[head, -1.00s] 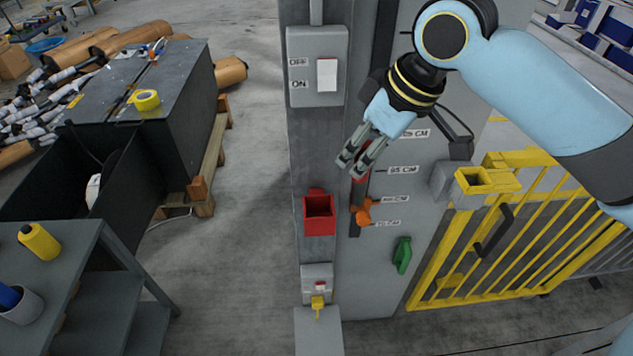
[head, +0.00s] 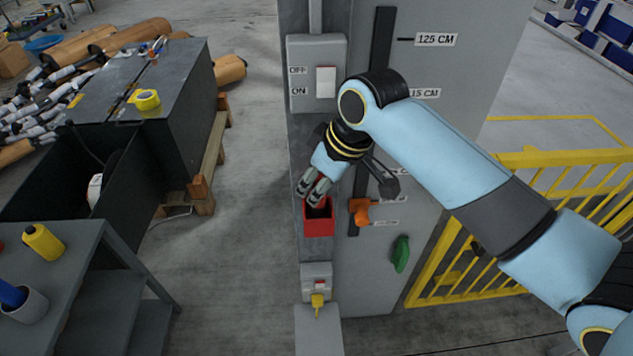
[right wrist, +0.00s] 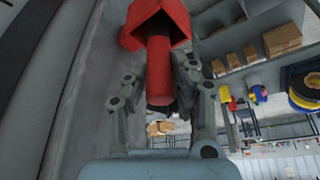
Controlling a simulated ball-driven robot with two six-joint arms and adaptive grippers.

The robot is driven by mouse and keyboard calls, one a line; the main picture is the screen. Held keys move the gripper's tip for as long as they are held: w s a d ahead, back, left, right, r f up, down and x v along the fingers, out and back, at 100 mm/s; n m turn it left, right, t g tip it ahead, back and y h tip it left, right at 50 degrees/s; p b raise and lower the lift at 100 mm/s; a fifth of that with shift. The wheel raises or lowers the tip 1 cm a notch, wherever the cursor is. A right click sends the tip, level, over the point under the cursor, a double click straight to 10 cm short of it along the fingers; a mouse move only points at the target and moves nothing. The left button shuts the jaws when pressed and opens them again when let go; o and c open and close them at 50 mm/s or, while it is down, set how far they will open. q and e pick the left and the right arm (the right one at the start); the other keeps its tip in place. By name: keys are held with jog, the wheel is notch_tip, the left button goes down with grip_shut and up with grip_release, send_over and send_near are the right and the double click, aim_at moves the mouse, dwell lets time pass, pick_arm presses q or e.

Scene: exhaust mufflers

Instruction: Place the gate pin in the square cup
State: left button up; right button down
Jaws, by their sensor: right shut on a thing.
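The square cup (head: 318,226) is red, open at the top and fixed to the front of the grey post. It also shows at the top of the right wrist view (right wrist: 135,38). My right gripper (head: 312,198) is at the cup's mouth in the head view. In the right wrist view it is shut on the red, round gate pin (right wrist: 159,75), which lies between the two fingers. The pin's far end overlaps the cup's opening; I cannot tell how deep it reaches. My left gripper is not in view.
The grey post carries an OFF/ON switch box (head: 316,75) above the cup and a small box with a yellow part (head: 317,283) below it. An orange knob (head: 361,212) and a green handle (head: 401,254) are to the right. A yellow gate (head: 520,235) stands at the right.

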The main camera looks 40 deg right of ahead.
jog(key=shift+f, duration=0.1)
jog(key=c, duration=1.1)
grip_release()
jog(key=b+v, duration=0.1)
jog(key=v, duration=1.1)
